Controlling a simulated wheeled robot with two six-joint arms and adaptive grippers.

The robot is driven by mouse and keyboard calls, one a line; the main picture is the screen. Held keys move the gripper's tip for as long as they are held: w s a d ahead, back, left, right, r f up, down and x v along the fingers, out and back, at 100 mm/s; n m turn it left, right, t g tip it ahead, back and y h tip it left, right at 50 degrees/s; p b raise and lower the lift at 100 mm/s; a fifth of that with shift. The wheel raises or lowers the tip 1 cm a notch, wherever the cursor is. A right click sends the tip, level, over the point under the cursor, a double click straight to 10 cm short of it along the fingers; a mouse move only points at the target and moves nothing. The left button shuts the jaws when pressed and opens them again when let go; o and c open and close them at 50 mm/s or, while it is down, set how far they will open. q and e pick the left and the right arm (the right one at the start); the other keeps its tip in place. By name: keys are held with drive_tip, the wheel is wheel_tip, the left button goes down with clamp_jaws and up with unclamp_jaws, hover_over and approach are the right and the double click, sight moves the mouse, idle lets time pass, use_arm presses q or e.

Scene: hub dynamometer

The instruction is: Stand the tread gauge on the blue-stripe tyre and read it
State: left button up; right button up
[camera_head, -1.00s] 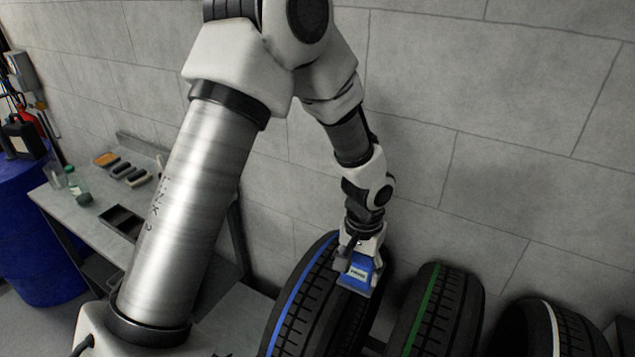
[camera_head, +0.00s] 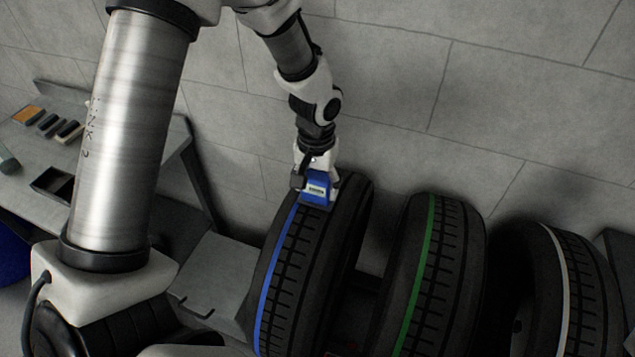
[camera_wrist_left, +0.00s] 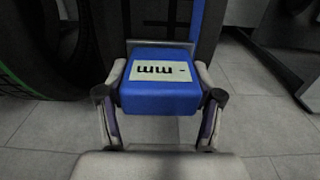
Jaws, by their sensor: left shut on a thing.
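The tread gauge (camera_head: 316,187) is a blue block with a pale display. My left gripper (camera_head: 317,176) is shut on it. In the left wrist view, the gauge (camera_wrist_left: 160,100) sits between the two fingers; its display shows dark "mm"-like marks and a short dash, with no clear number. The blue-stripe tyre (camera_head: 318,265) stands upright, and the gauge is at its upper tread, just right of the blue stripe. In the left wrist view, the tyre (camera_wrist_left: 150,22) is right behind the gauge; I cannot tell whether they touch. My right gripper is out of view.
A green-stripe tyre (camera_head: 440,270) and a white-stripe tyre (camera_head: 585,285) stand to the right. A grey bench (camera_head: 25,165) with small items is at the left. A block wall (camera_head: 420,90) is behind.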

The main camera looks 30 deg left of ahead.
use_arm(q)
drive_tip(key=shift+s+d+r, duration=0.15)
drive_tip(key=shift+d+r, duration=0.15)
drive_tip(key=shift+d, duration=0.4)
drive_tip(key=shift+a+f, duration=0.35)
drive_tip(key=shift+a, duration=0.1)
drive_tip(key=shift+d, duration=0.2)
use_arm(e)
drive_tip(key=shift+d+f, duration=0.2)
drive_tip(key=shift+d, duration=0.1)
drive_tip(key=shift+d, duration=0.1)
use_arm(q)
drive_tip(key=shift+f+b, duration=0.3)
drive_tip(key=shift+f, duration=0.05)
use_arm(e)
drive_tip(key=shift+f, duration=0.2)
use_arm(q)
drive_tip(key=o, duration=1.3)
